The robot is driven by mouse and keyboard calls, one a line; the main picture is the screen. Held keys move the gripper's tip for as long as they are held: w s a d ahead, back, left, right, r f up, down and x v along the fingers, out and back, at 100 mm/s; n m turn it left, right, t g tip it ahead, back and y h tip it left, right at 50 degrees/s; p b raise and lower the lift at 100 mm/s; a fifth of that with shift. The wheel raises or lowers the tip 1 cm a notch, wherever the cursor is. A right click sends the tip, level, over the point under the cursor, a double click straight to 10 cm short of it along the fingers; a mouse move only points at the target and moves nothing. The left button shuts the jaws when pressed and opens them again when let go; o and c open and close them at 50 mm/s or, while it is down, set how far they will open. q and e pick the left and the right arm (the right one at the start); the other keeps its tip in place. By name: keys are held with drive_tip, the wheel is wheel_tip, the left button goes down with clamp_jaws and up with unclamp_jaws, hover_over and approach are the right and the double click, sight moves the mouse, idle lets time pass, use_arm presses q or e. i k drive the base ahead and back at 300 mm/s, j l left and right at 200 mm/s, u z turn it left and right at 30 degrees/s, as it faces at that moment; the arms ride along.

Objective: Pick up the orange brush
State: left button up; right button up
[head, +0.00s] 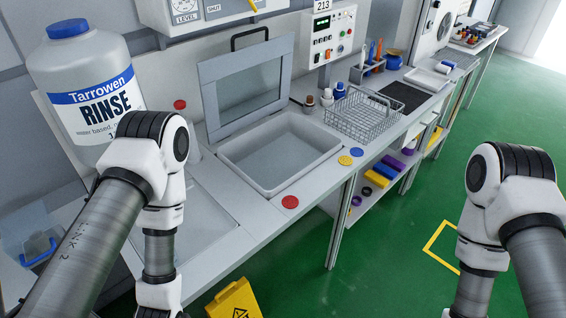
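I cannot make out an orange brush for certain. A small upright orange item (379,49) stands in a grey rack (368,71) at the back of the bench, beside a blue one; it is too small to tell whether it is a brush. My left arm comes down over the near left part of the bench and leaves the picture at the bottom. My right arm hangs over the green floor at the right and also runs out at the bottom. Neither gripper shows.
A sink (280,155) with a raised clear lid (247,88) is mid-bench, with a wire basket (362,116) to its right. A large Rinse bottle (88,85) stands behind my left arm. A yellow floor sign (233,300) stands below the bench; green floor lies open rightward.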

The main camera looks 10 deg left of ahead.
sight(375, 70)
drive_tip(key=i+l+z, duration=0.25)
drive_tip(key=i+l, duration=0.15)
drive_tip(key=i+l+z, duration=0.25)
drive_tip(key=i+l, duration=0.15)
drive_tip(key=i+l+z, duration=0.25)
drive_tip(key=i, duration=0.25)
drive_tip(key=i+l+z, duration=0.25)
drive_tip(key=i, duration=0.2)
drive_tip(key=i+l+z, duration=0.25)
drive_tip(key=i, duration=0.25)
drive_tip(key=i+u, duration=0.3)
drive_tip(key=i, duration=0.2)
drive_tip(key=i+l+u, duration=0.2)
drive_tip(key=i+u, duration=0.15)
drive_tip(key=i, duration=0.15)
drive_tip(key=i+l+u, duration=0.3)
drive_tip(key=i, duration=0.2)
